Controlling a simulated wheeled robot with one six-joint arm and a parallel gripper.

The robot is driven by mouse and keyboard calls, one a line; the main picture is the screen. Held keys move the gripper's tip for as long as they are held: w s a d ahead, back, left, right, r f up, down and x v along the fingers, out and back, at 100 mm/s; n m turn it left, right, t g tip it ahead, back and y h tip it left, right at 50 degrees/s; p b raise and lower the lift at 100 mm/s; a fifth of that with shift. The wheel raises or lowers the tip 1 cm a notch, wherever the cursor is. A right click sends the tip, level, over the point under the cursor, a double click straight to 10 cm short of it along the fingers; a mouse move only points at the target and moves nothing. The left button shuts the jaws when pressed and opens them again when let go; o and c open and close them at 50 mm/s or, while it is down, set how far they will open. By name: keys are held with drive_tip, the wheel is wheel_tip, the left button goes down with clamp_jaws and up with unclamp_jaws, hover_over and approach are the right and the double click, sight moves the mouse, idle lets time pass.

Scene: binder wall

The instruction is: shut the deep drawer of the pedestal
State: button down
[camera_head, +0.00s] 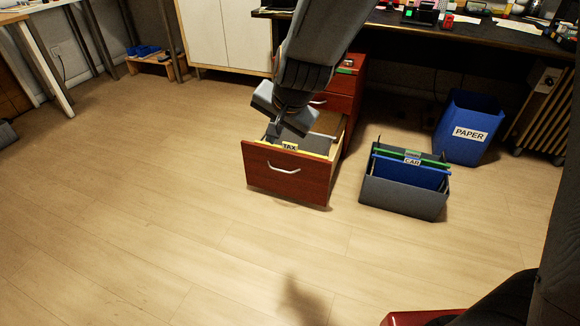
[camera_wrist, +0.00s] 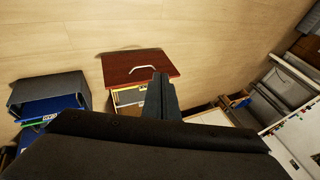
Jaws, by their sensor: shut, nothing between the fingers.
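The pedestal (camera_head: 348,88) is reddish-brown wood and stands under the desk. Its deep drawer (camera_head: 287,174) at the bottom is pulled far out, with a silver bar handle on its front. A yellow-tabbed folder marked TAX (camera_head: 290,147) shows inside it. My gripper (camera_head: 275,130) is shut and empty, at or above the drawer's left rear part; I cannot tell if it touches. In the wrist view the drawer front (camera_wrist: 138,66) lies beyond the shut fingers (camera_wrist: 160,92). My arm hides part of the pedestal and of the drawer's inside.
A grey file box (camera_head: 402,195) with blue and green folders marked CAR stands on the floor right of the drawer. A blue PAPER bin (camera_head: 468,127) and a radiator (camera_head: 544,115) are farther right. The floor in front and left is clear.

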drive_tip(key=w+a+f+m+t+h+b, duration=0.1)
drive_tip(key=w+a+f+m+t+b, duration=0.3)
drive_tip(key=w+f, duration=0.7)
drive_tip(key=m+t+h+b, duration=0.75)
drive_tip(key=m+b, duration=0.25)
drive_tip(key=m, duration=0.3)
approach(293, 159)
drive_tip(key=shift+h, duration=0.45)
drive_tip(key=b+x, duration=0.2)
drive_tip(key=b, duration=0.1)
drive_tip(key=b+x, duration=0.3)
drive_tip(key=shift+w+a+f, duration=0.15)
drive_tip(key=shift+w, duration=0.65)
